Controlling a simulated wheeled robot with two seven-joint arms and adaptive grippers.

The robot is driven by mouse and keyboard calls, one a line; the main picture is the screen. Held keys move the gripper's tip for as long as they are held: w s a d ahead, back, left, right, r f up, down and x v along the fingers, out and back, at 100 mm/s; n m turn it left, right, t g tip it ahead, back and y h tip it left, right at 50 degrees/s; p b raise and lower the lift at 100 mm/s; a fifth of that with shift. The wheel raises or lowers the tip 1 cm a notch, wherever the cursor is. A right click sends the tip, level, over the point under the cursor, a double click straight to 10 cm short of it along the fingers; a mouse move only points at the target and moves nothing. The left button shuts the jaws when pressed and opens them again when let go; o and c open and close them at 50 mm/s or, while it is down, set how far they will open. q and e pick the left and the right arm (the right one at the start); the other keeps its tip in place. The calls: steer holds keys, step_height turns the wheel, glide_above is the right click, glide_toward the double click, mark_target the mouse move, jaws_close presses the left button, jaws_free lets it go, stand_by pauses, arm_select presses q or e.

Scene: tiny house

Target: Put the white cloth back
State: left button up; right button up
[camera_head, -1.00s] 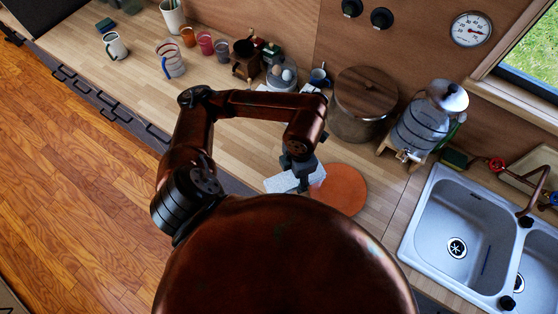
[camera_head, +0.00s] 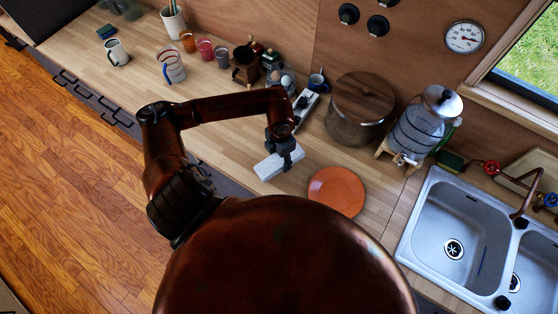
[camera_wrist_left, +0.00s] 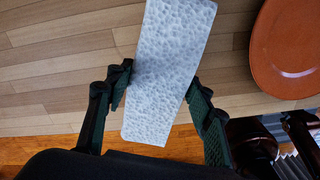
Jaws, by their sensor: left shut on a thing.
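The white cloth (camera_head: 266,168) is a pale, textured rectangular piece. It is at the counter's front part, left of the orange plate. My left gripper (camera_head: 287,160) is over the cloth's right part and shut on it. In the left wrist view the cloth (camera_wrist_left: 172,45) runs lengthwise between the two fingers of the left gripper (camera_wrist_left: 160,85), tilted a little. Whether the cloth touches the counter is hard to tell. My right gripper is not in view.
The orange plate (camera_head: 337,190) lies just right of the cloth. A lidded pot (camera_head: 356,115), a glass dispenser (camera_head: 419,130) and a sink (camera_head: 465,225) are further right. Mugs, a pitcher (camera_head: 170,68) and a grinder (camera_head: 245,68) stand along the back. The counter left of the gripper is clear.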

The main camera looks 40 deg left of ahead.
mark_target(279, 162)
arm_select(q)
steer(key=shift+w+a+f, duration=0.15)
steer(key=shift+a+f, duration=0.1)
steer(key=shift+f, duration=0.15)
step_height(279, 162, down, 3)
steer(key=shift+a+f+p, duration=0.1)
steer(key=shift+a+p, duration=0.05)
steer(key=shift+p, duration=0.45)
steer(key=shift+w+f, duration=0.1)
steer(key=shift+f, duration=0.2)
steer(key=o, duration=1.1)
